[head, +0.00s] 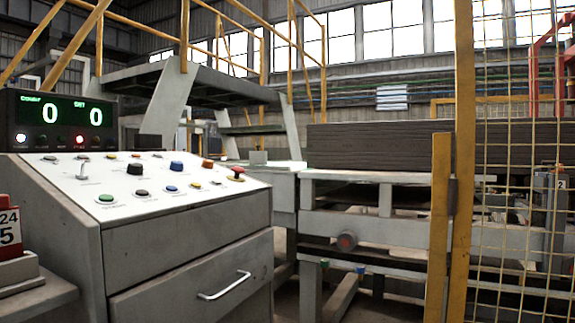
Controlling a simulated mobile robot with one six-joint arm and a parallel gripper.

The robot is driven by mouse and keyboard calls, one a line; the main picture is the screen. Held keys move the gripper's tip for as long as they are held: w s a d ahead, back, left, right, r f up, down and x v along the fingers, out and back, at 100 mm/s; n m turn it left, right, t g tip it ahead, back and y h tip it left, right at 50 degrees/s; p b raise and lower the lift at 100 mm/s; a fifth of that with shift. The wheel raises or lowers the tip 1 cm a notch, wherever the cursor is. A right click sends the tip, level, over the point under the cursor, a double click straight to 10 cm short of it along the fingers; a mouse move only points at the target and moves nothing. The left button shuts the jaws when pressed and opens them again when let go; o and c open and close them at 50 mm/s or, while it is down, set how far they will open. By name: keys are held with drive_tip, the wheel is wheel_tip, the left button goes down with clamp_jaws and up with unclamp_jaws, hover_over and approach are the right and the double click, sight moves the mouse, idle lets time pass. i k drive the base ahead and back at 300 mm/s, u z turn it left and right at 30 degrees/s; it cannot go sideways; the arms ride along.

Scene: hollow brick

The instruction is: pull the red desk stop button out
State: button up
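The red desk stop button (237,174) is a mushroom-shaped knob near the right end of the sloped white control panel (150,200). A bit of yellow shows at its base. It is too small to tell whether it is pressed in or out. Nothing touches it. My gripper is not in view.
The grey desk (190,245) has a drawer with a metal handle (224,286). A counter display (58,122) reading 0 and 0 stands on it. A yellow post (464,150) with mesh fencing (520,200) blocks the right. A conveyor frame (370,230) stands behind.

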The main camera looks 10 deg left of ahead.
sight(238, 170)
drive_tip(key=u, duration=0.15)
drive_tip(key=i, duration=0.85)
drive_tip(key=z, duration=0.05)
